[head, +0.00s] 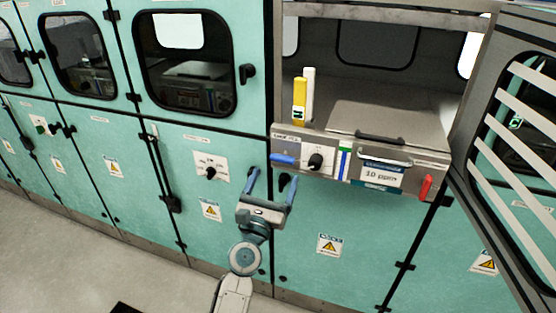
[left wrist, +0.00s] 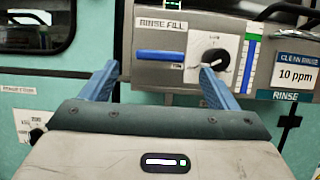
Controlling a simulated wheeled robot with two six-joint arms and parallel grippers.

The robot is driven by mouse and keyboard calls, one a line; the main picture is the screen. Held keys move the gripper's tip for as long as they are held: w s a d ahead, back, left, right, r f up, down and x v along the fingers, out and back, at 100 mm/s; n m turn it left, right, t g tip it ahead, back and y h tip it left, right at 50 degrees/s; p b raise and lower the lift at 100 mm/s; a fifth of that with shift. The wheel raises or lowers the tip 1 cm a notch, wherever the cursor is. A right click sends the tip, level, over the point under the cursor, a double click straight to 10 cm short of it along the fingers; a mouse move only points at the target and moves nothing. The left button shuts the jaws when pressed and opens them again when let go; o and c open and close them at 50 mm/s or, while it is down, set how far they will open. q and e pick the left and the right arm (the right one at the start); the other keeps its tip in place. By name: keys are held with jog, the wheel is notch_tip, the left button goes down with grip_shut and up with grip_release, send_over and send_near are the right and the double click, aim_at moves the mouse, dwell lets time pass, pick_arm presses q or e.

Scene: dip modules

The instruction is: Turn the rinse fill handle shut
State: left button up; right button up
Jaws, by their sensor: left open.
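The rinse fill handle (head: 283,160) is a blue bar lying flat and horizontal on the left of the grey module's front panel. In the left wrist view the handle (left wrist: 160,55) lies just under the RINSE FILL label (left wrist: 160,24). My left gripper (head: 272,176) is open, its two blue fingers pointing up toward the panel just below the handle. In the left wrist view my left gripper (left wrist: 160,69) has a fingertip near each end of the handle, with nothing between them. I cannot tell the exact gap to the handle. My right gripper is not in view.
A black knob (head: 316,160) sits right of the handle, close to my right fingertip in the wrist view. A blue-and-green level strip (head: 344,164), a 10 ppm sign (head: 380,175) and a red handle (head: 426,187) follow. An open slatted door (head: 518,130) stands at right.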

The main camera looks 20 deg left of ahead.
aim_at(281, 162)
pick_arm(q)
jog(key=p+x, duration=0.1)
jog(key=x, duration=0.3)
jog(key=shift+w+r, duration=0.1)
jog(key=shift+w, duration=0.3)
jog(key=c, duration=1)
